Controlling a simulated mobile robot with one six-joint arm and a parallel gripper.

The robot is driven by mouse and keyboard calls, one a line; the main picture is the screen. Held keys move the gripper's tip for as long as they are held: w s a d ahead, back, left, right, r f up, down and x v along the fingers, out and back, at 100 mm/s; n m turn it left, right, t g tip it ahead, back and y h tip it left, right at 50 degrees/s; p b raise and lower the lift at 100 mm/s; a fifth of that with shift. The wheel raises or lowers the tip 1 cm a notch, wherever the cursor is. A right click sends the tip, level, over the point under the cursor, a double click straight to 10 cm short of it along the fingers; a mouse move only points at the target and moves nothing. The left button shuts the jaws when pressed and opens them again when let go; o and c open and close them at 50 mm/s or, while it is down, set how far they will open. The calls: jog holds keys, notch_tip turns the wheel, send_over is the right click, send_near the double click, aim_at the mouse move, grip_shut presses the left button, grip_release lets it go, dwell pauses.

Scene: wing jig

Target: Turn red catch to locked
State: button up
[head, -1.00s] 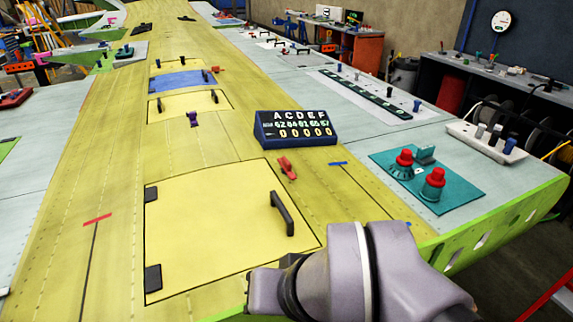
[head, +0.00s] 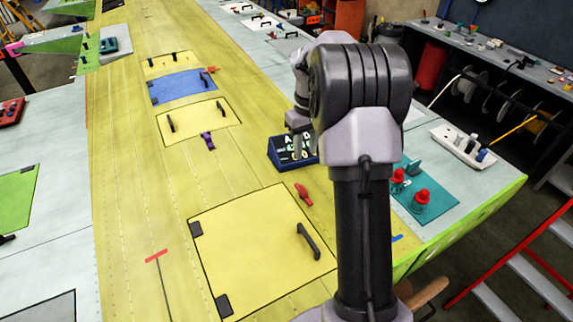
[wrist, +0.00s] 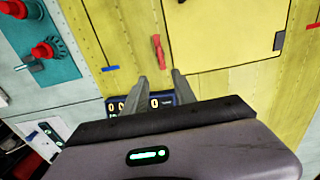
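The red catch (head: 303,193) sits on the yellow wing skin, just beyond the far right corner of the large yellow hatch (head: 258,240). It also shows in the wrist view (wrist: 158,52), beyond the fingertips and close to the hatch edge. My gripper (wrist: 160,76) is open and empty, with a gap between its two grey fingers. The catch lies roughly in line with that gap, apart from the fingers. In the head view my gripper (head: 299,150) hangs in front of the dark counter display (head: 282,160), partly hidden by my arm.
A teal plate (head: 425,205) with two red-topped knobs lies to the right of my arm. A purple catch (head: 208,140) and an orange-red catch (head: 210,69) stand farther up the wing. The hatch has a black handle (head: 308,241).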

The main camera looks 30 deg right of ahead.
aim_at(304, 189)
notch_tip(304, 189, down, 17)
jog(key=shift+s+r+b, duration=0.15)
jog(key=shift+r+b, duration=0.05)
jog(key=shift+b, duration=0.15)
grip_shut()
